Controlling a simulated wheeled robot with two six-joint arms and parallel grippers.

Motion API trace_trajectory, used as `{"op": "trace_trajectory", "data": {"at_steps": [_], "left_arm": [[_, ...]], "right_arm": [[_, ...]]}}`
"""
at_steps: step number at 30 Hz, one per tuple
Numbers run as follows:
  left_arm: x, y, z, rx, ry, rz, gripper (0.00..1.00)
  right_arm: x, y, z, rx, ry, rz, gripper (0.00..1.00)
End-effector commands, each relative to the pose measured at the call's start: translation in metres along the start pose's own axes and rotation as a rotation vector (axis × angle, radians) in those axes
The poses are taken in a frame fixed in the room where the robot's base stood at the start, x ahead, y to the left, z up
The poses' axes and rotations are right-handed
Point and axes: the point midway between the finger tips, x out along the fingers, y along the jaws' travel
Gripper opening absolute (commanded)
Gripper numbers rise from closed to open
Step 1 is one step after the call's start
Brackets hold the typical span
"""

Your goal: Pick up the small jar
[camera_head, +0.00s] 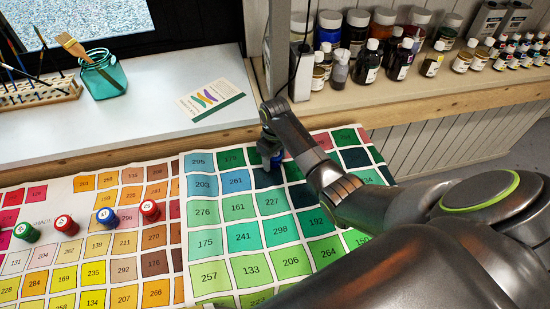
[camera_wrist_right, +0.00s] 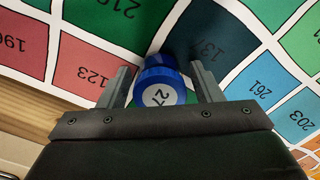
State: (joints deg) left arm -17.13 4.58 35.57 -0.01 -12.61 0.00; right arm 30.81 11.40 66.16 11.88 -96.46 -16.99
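A small blue jar (camera_wrist_right: 160,85) with a white numbered label on its lid stands on the colour chart in the right wrist view. My right gripper (camera_wrist_right: 160,88) is open, with one finger on each side of the jar and a narrow gap beside it. In the head view my right gripper (camera_head: 270,151) points down at the chart's dark upper squares, and a bit of the blue jar (camera_head: 278,159) shows beside it. My left gripper is not in view.
Several small jars stand on the chart at the left: green (camera_head: 27,232), red (camera_head: 67,225), blue (camera_head: 106,216) and another red (camera_head: 150,210). A raised ledge (camera_head: 140,140) runs behind, with a glass brush pot (camera_head: 103,76), a card (camera_head: 211,99) and many paint bottles (camera_head: 368,62).

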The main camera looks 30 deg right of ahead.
Motion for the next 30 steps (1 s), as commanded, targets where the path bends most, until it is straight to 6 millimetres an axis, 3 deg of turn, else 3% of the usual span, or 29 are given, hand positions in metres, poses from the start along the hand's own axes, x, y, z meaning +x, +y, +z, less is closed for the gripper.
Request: {"op": "trace_trajectory", "data": {"at_steps": [1, 9, 19, 30], "left_arm": [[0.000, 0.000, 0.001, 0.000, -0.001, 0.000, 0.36], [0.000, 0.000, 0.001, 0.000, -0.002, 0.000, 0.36], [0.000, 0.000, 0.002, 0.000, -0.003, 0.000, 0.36], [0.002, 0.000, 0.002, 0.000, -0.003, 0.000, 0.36]], "right_arm": [[0.000, 0.000, 0.000, 0.000, 0.000, 0.000, 0.52], [0.000, 0.000, 0.000, 0.000, 0.000, 0.000, 0.17], [-0.009, 0.001, -0.001, 0.000, 0.001, 0.001, 0.17], [-0.078, 0.001, -0.001, 0.000, 0.004, 0.003, 0.17]]}}
